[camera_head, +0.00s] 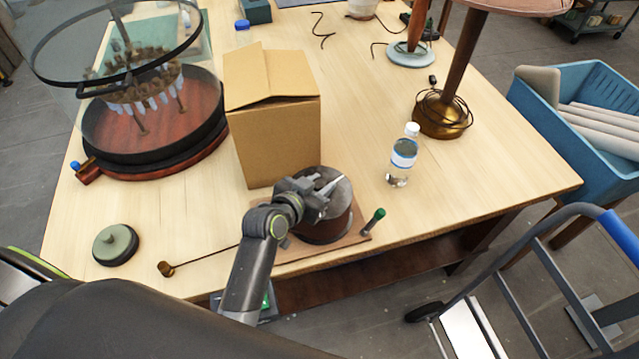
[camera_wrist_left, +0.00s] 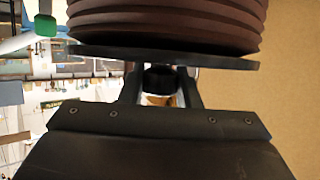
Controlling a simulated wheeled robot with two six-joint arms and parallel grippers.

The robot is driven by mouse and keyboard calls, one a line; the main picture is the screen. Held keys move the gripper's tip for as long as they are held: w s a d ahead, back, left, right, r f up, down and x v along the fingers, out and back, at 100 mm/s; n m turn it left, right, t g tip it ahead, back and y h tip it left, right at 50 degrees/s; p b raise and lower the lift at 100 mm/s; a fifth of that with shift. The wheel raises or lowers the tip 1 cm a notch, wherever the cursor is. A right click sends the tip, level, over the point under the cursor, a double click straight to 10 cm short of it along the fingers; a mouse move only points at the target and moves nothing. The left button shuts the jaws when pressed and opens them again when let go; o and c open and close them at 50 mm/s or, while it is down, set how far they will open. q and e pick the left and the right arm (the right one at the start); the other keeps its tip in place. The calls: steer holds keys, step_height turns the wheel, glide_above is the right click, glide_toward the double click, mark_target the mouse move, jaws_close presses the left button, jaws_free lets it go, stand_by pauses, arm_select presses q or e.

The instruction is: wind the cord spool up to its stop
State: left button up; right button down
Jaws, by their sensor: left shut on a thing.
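The cord spool (camera_head: 335,222) is a dark brown drum with a grey top, standing on a thin brown board (camera_head: 352,243) near the table's front edge. A thin cord (camera_head: 205,261) runs from the board's left side to a small brass-brown end piece (camera_head: 166,269). My left gripper (camera_head: 318,190) is over the spool's top. In the left wrist view the ribbed brown drum (camera_wrist_left: 165,22) and its dark flange (camera_wrist_left: 225,63) show, and the gripper (camera_wrist_left: 160,88) is shut on a small dark knob (camera_wrist_left: 160,77). My right gripper is not in view.
A cardboard box (camera_head: 275,140) stands close behind the spool. A green-capped rod (camera_head: 374,220) stands at the board's right, with a water bottle (camera_head: 402,158) beyond. A round green-grey piece (camera_head: 115,244) lies at left. A hand truck (camera_head: 560,280) stands at right.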

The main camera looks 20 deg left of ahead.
arm_select(q)
jaws_close()
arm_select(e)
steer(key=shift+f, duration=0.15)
